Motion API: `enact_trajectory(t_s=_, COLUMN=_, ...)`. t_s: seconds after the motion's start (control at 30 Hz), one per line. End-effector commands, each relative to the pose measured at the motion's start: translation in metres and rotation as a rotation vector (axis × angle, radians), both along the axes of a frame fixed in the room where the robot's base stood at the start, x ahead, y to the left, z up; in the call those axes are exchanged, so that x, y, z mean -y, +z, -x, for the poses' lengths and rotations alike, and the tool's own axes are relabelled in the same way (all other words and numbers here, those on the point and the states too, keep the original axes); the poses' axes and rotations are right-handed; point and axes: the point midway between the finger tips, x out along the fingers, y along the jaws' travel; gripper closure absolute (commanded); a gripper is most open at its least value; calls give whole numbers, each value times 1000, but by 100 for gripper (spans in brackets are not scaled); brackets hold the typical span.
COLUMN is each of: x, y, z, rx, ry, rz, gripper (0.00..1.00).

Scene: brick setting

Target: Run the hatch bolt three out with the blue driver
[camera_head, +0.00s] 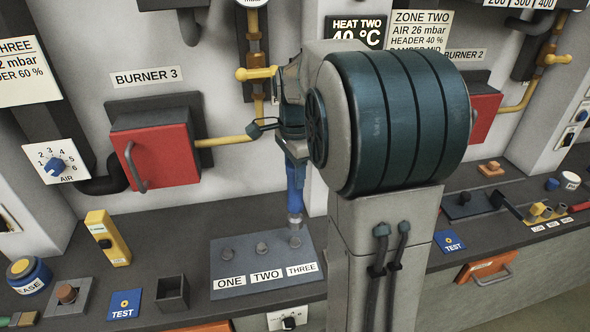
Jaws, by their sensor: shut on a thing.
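The blue driver (295,185) hangs upright in my gripper (292,155), which is shut on its upper part. The driver's grey lower end is right above the bolt at label THREE (296,241); I cannot tell whether it is seated on the bolt or just over it. The grey hatch plate (240,275) lies on the bench with labels ONE, TWO and THREE along its front edge. Bolt one (226,255) and bolt two (261,248) stand in it, uncovered. My arm hides the area to the right of the plate.
Left of the plate are an open dark square holder (172,293), a blue TEST pad (124,304), a yellow upright device (108,238) and a blue EASE tin (29,275). The red burner 3 box (160,155) and a yellow pipe (225,141) jut from the wall behind.

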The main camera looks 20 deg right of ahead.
Motion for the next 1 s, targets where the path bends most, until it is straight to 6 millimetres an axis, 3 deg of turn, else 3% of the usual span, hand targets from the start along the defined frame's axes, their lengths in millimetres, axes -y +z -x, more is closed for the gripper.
enact_trajectory(t_s=0.6, x=0, y=-55, z=0, rx=2, ry=2, rz=0, gripper=97)
enact_trajectory(t_s=1.0, x=0, y=-57, z=0, rx=2, ry=1, rz=0, gripper=97)
